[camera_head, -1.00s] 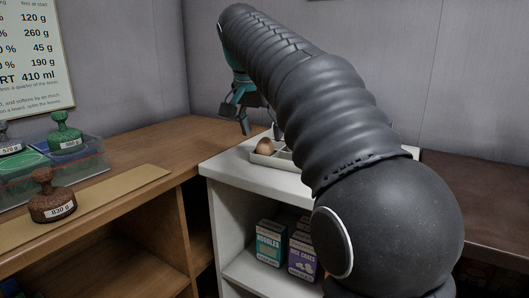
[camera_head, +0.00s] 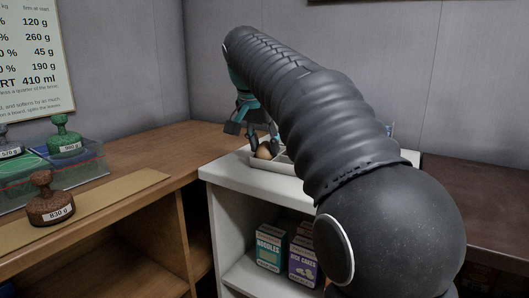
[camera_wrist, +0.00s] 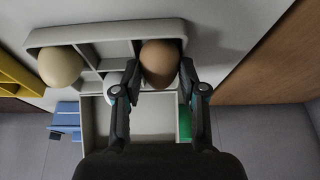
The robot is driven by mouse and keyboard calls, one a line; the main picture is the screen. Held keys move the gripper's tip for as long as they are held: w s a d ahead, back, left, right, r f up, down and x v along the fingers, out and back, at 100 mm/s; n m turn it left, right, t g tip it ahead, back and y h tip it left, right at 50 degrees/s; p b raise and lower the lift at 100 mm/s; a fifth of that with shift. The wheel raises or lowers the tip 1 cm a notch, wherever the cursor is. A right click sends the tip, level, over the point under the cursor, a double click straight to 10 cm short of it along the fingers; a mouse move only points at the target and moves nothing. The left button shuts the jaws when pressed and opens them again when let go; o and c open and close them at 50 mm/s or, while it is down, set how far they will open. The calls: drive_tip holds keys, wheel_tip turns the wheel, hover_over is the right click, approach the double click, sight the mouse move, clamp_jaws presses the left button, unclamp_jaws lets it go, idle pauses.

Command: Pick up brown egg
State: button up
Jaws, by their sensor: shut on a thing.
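The brown egg (camera_wrist: 160,62) sits in a compartment of a pale divided tray (camera_wrist: 112,32) in the wrist view. My gripper (camera_wrist: 160,78) has a finger on each side of it and is shut on the egg. In the head view the brown egg (camera_head: 264,151) shows at the left end of the tray, partly covered by my gripper (camera_head: 263,140). A cream egg (camera_wrist: 60,66) sits in the tray's left compartment in the wrist view. A white rounded thing (camera_wrist: 112,80) shows beside my left finger, partly hidden.
The tray stands on a white shelf unit (camera_head: 228,172) with boxes of noodles (camera_head: 270,246) and rice cakes (camera_head: 303,262) below. Yellow (camera_wrist: 18,75), blue (camera_wrist: 66,118) and green (camera_wrist: 185,122) things surround the tray.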

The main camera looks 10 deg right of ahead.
sight(268, 143)
drive_tip(key=shift+r, duration=0.1)
drive_tip(key=shift+r, duration=0.6)
drive_tip(key=r, duration=0.1)
drive_tip(key=d+r+p, duration=0.1)
drive_tip(key=r, duration=0.1)
drive_tip(key=shift+r+p, duration=0.25)
drive_tip(key=shift+p, duration=0.05)
drive_tip(key=s+d+r+p, duration=0.1)
drive_tip(key=s+d+r, duration=0.3)
drive_tip(key=d, duration=0.4)
drive_tip(key=s+d+r+p, duration=0.1)
drive_tip(key=s+d+r, duration=0.25)
drive_tip(key=d, duration=0.45)
drive_tip(key=s+d+f+b, duration=0.3)
drive_tip(key=d+f+b, duration=0.1)
drive_tip(key=f+b, duration=0.1)
drive_tip(key=shift+s, duration=0.2)
drive_tip(key=shift+d+f, duration=0.1)
drive_tip(key=shift+f, duration=0.2)
